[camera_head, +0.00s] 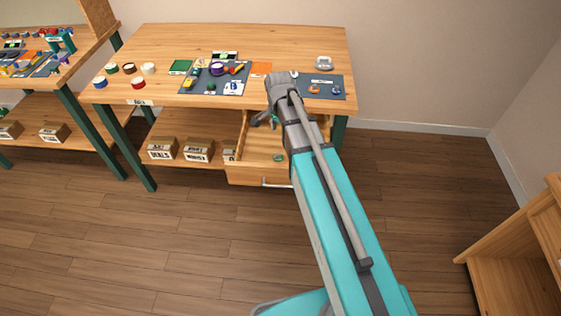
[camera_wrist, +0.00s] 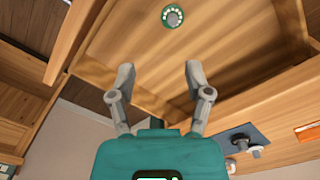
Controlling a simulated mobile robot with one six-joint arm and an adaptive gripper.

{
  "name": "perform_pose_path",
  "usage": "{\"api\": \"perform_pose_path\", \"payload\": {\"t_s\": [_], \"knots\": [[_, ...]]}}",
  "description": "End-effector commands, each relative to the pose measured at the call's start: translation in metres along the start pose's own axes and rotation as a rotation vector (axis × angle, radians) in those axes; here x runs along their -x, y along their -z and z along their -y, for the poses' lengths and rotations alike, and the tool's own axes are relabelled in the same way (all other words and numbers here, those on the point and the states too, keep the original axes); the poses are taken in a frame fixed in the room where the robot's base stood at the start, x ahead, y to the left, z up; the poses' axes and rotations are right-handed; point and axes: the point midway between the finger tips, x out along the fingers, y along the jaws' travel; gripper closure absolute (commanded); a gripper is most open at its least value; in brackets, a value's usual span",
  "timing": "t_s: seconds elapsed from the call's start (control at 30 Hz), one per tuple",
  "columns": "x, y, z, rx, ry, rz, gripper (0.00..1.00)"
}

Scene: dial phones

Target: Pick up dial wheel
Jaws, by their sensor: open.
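The dial wheel (camera_wrist: 172,16) is a small green ring with white spots and a grey centre. It lies on the wooden floor of the open drawer (camera_head: 258,175), near the top edge of the wrist view. In the head view it is a small green disc (camera_head: 278,157) in the drawer. My gripper (camera_wrist: 159,74) is open and empty, with its two fingers apart. It is over the drawer, and the wheel is apart from it, beyond the fingertips in the wrist view. In the head view my arm hides part of the drawer and gripper.
The workbench (camera_head: 200,40) above the drawer holds dark mats with phone parts (camera_head: 320,86) and several tape rolls (camera_head: 138,83). Labelled boxes (camera_head: 198,150) stand on the lower shelf. Drawer walls (camera_wrist: 295,30) bound the space around the wheel. The floor in front is clear.

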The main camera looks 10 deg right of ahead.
Motion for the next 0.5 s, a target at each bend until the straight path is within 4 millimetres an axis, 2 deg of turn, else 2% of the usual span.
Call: {"api": "perform_pose_path", "payload": {"t_s": [0.03,0.2,0.5], "knots": [[-0.007,0.005,0.009,-0.048,0.000,0.000,0.35],[-0.012,0.011,0.019,-0.161,0.000,0.000,0.35],[-0.012,0.012,0.020,-0.192,0.000,0.000,0.35]]}}
